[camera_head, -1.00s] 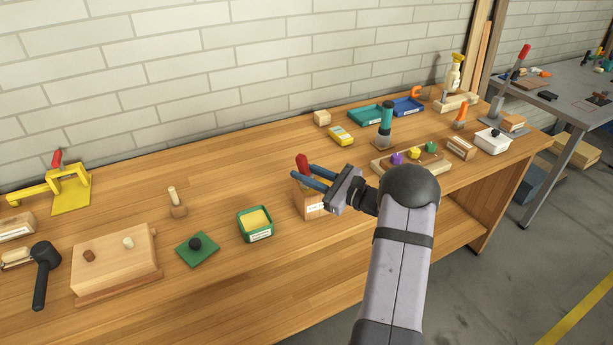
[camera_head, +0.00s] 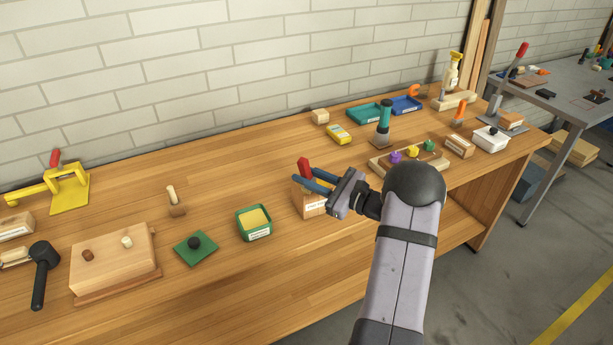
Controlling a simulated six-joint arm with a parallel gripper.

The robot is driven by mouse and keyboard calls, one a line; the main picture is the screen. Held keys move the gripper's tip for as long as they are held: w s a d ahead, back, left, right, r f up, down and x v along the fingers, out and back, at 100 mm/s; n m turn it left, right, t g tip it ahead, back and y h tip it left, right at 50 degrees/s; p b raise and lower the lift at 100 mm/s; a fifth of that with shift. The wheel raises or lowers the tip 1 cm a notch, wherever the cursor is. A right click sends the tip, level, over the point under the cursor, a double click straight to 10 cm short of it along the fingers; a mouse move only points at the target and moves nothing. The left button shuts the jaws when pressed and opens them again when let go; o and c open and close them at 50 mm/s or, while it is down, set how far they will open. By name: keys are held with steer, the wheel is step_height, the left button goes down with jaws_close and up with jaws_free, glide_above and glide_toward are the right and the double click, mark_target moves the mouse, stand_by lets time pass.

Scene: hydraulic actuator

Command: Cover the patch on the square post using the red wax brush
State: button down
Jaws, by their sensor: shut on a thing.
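My gripper (camera_head: 313,176) has blue fingers and is shut on a red handle (camera_head: 304,167), which looks like the red wax brush. The brush sits at a square wooden block with a white label (camera_head: 309,203), which may be the square post. The gripper hides much of the block's top, and I cannot see the brush's lower end or a patch. I cannot tell whether the brush touches the block.
A green tray with a yellow pad (camera_head: 253,221) stands left of the block, and a green plate with a black knob (camera_head: 195,246) lies further left. A board with coloured knobs (camera_head: 409,160) and a teal-handled tool (camera_head: 384,125) are to the right.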

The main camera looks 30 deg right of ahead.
steer(key=shift+w+b, duration=0.45)
steer(key=shift+w, duration=0.6)
steer(key=shift+s, duration=0.2)
steer(key=shift+s, duration=0.4)
steer(key=shift+d, duration=0.1)
steer(key=shift+w+d+b, duration=1.4)
steer(key=shift+w+d, duration=0.65)
steer(key=shift+d, duration=0.2)
steer(key=shift+f+b, duration=0.1)
steer(key=shift+b, duration=0.2)
